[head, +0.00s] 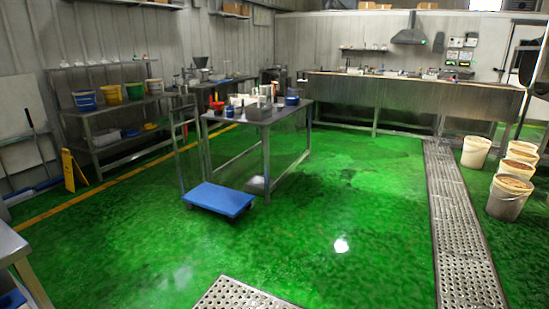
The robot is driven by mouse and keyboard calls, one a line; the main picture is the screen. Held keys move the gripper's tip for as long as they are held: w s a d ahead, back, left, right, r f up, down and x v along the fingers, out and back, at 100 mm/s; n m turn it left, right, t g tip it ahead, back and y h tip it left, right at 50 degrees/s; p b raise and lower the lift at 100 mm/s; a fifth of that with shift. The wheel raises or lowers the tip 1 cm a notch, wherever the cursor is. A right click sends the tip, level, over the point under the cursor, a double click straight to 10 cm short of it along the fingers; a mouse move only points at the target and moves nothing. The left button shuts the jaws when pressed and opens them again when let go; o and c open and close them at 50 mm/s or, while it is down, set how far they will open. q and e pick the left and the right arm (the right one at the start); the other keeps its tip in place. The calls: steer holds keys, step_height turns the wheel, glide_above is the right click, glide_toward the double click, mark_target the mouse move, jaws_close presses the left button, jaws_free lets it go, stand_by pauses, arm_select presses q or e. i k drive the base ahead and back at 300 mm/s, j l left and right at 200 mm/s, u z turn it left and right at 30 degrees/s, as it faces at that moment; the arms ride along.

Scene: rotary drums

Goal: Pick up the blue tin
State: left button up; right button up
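A small blue container (292,100), perhaps the blue tin, stands on the metal table (262,118) in the middle of the room, near its right end. A second small blue item (229,112) is near the table's front left edge. Both are too small to tell in detail. A larger blue bucket (84,100) stands on the left shelf. Neither of my grippers is in view.
A low blue platform (218,199) lies on the green floor before the table. A yellow floor sign (72,170) stands at left, white buckets (476,152) at right. A metal table corner (12,246) is near left. The floor between is mostly clear.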

mark_target(229, 112)
steer(key=i, duration=4.5)
steer(key=l+z, duration=0.05)
steer(key=l, duration=0.15)
